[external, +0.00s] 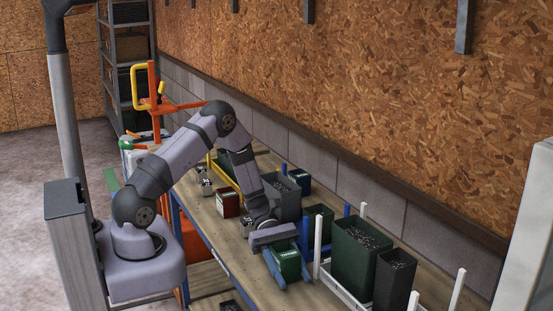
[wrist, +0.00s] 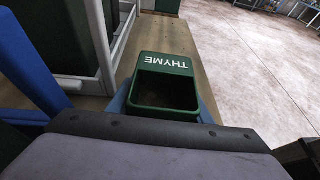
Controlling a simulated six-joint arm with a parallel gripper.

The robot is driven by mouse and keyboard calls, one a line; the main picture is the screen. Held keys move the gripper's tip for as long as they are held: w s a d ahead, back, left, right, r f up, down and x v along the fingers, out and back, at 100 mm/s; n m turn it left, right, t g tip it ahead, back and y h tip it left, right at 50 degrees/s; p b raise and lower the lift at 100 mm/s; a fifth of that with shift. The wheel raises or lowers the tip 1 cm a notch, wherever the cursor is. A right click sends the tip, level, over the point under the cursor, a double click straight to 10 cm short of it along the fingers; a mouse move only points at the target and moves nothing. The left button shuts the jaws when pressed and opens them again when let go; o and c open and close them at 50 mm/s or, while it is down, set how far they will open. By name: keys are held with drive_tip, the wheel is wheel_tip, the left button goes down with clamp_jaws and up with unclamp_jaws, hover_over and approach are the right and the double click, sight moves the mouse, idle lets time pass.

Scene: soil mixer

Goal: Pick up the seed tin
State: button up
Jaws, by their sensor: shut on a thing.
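The seed tin is a green, open-topped tin labelled THYME (wrist: 166,64), upright in the wrist view with a dark inside. In the external view the green tin (external: 287,262) is at the bench's front edge, between the blue fingers of my gripper (external: 289,267). My gripper is shut on this tin, with a blue finger on either side of it. I cannot tell whether the tin's base touches the bench.
Grey and green bins line the bench (external: 233,232) behind. Open floor (wrist: 258,70) lies beyond the bench edge.

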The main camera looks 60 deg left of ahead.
wheel_tip(320, 180, up, 17)
drive_tip(key=b, duration=0.2)
idle(0.6)
idle(0.9)
